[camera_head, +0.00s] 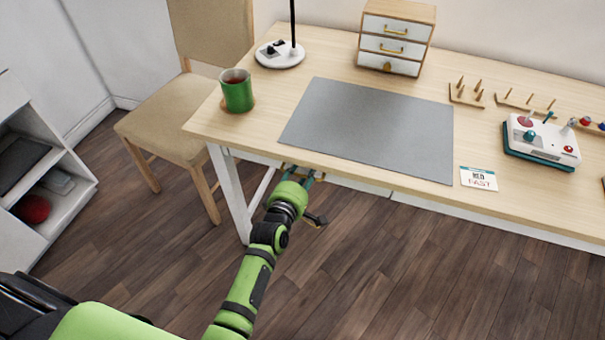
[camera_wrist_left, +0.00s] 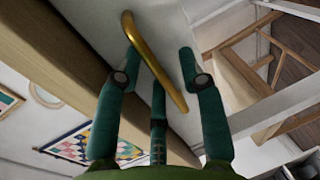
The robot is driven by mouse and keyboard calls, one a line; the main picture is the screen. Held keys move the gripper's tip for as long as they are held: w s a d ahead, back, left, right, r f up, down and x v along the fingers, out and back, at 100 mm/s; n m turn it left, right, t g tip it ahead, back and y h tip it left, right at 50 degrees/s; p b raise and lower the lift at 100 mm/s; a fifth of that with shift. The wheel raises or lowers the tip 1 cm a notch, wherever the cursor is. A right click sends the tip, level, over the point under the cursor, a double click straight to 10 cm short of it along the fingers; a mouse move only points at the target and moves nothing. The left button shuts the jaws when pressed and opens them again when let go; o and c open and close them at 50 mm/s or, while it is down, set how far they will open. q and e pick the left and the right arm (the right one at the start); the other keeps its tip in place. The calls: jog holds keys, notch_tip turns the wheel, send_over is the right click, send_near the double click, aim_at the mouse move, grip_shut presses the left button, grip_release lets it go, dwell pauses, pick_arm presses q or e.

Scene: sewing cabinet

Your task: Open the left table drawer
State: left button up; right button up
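The left table drawer is a white front (camera_wrist_left: 92,22) under the wooden tabletop in the left wrist view. In the head view only a thin strip of it shows below the front edge, so I cannot tell whether it is slightly out. Its long gold handle (camera_wrist_left: 152,62) runs diagonally between the teal fingers of my left gripper (camera_wrist_left: 160,52). The fingers stand apart on both sides of the handle, with visible gaps. In the head view my left gripper (camera_head: 302,174) is at the table's front edge, its tips partly hidden. My right gripper is not in view.
The table (camera_head: 268,100) carries a grey mat (camera_head: 370,128), a green mug (camera_head: 237,92) near the left edge, a lamp base (camera_head: 280,55) and a small drawer box (camera_head: 395,38). A chair (camera_head: 175,125) stands left. The floor in front is clear.

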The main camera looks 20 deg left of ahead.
pick_arm(q)
grip_shut()
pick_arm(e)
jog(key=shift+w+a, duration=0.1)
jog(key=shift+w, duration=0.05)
